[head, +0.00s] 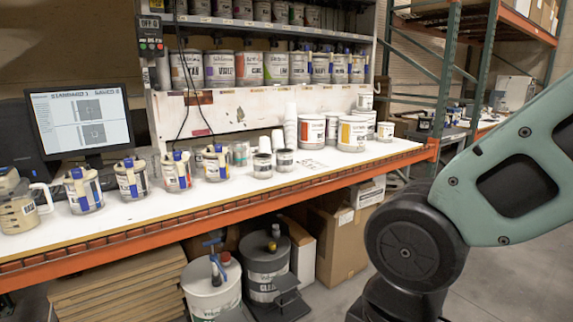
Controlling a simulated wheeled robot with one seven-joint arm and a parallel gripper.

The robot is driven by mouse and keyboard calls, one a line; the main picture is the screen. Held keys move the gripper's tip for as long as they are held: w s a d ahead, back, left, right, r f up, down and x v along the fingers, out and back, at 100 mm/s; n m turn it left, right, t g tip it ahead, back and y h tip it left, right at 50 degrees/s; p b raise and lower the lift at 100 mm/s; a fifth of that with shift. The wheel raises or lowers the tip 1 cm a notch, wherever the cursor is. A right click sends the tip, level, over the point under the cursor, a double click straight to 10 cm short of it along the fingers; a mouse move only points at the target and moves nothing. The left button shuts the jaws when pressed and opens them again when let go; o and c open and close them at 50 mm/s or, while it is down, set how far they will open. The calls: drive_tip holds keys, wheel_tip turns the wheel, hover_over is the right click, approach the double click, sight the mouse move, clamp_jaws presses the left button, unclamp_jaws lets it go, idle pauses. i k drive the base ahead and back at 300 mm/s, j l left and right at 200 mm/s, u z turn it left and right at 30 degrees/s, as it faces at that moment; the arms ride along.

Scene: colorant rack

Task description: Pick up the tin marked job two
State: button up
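Several tins stand on the white bench (245,198), but no marking "job two" can be read on any of them. Two larger tins, one with a red label (311,131) and one with an orange label (352,133), stand upright towards the right. Two small tins, a left one (262,165) and a right one (284,161), stand near the middle. A row of tins with blue parts on top, such as this one (176,171), runs along the left half. My gripper is out of view; only links of my arm show at the right, apart from the bench.
A monitor (82,120) stands at the back left and a jug (18,208) at the far left. Shelves of tins (233,68) rise behind the bench. White cups (290,125) are stacked near the middle. Drums (265,268) and a cardboard box (340,240) stand below. The bench's front strip is clear.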

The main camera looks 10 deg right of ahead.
sight(284, 158)
drive_tip(key=i+l+u, duration=0.3)
drive_tip(key=i+l, duration=0.25)
drive_tip(key=i, duration=0.3)
drive_tip(key=i+l+u, duration=0.25)
drive_tip(key=i+l, duration=0.5)
drive_tip(key=i+l+u, duration=0.1)
drive_tip(key=i, duration=0.25)
drive_tip(key=i+l+u, duration=0.1)
drive_tip(key=i+j, duration=0.2)
drive_tip(key=i, duration=0.15)
